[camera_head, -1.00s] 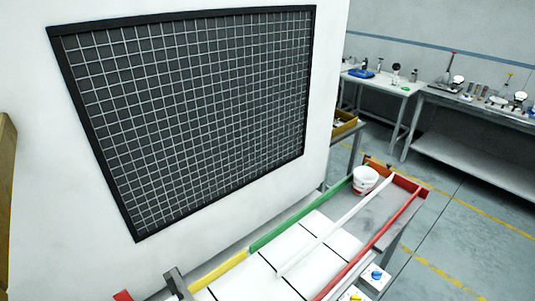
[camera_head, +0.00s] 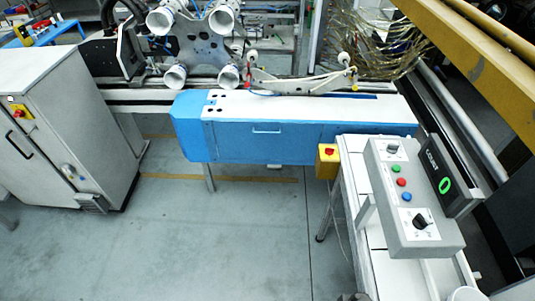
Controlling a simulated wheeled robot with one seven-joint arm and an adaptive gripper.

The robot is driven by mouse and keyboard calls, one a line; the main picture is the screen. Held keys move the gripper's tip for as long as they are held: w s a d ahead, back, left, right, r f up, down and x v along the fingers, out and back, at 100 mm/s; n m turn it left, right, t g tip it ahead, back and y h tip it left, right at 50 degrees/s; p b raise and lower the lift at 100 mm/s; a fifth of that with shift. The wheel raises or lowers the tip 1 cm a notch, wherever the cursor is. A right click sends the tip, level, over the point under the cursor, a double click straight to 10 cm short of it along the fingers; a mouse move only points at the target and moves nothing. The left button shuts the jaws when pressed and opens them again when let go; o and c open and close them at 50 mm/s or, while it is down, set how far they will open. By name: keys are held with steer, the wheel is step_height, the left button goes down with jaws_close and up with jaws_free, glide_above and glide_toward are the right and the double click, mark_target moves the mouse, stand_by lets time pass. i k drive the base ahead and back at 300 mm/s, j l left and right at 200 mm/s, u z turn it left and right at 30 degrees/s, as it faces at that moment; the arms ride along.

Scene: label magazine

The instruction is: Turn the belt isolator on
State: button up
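A grey control box (camera_head: 405,200) stands on a white-topped bench at the right. A black rotary knob (camera_head: 421,222) sits on a white plate at its near end, and a smaller knob (camera_head: 392,149) sits on a white plate at its far end. Green, red and blue buttons lie between them. I cannot tell which switch, if any, is the belt isolator; the labels are too small to read. A red-and-yellow switch (camera_head: 18,111) is on the white cabinet at the left. My gripper is not in view.
A yellow box with a red button (camera_head: 328,154) is at the bench's far left corner. A blue-and-white machine (camera_head: 270,125) crosses the back. Open floor (camera_head: 235,240) lies left of the bench.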

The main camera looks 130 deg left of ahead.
mark_target(329, 150)
steer(key=u, duration=3.65)
steer(key=i+j+u, duration=0.1)
steer(key=i+u, duration=0.35)
steer(key=i, duration=1.75)
